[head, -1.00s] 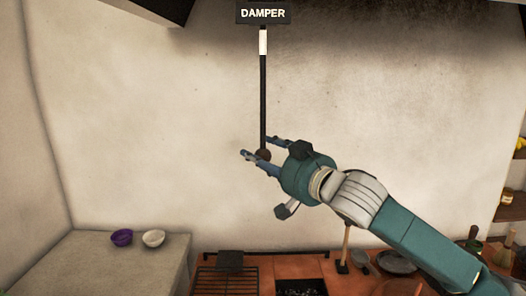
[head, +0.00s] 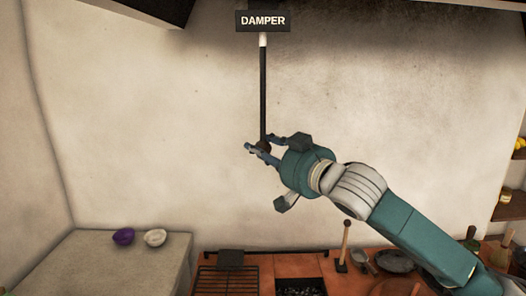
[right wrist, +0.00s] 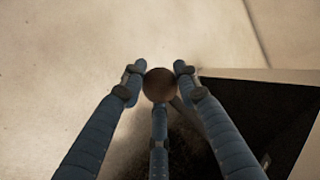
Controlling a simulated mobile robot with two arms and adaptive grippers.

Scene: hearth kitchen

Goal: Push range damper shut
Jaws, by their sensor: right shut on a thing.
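The range damper is a thin black vertical rod (head: 263,92) on the back wall, with a dark round knob (head: 263,146) at its lower end. A short white band (head: 263,40) shows at its top, just under a black sign reading DAMPER (head: 263,21). My right gripper (head: 260,148) is shut on the knob. In the right wrist view, the brown knob (right wrist: 160,84) sits between the blue fingers, with a third finger below it. My left gripper is not in view.
Below are the tiled range top with a dark grate (head: 226,280) and a coal opening (head: 299,286). A purple bowl (head: 123,236) and a white bowl (head: 155,238) stand on the pale ledge at left. The wall around the rod is clear.

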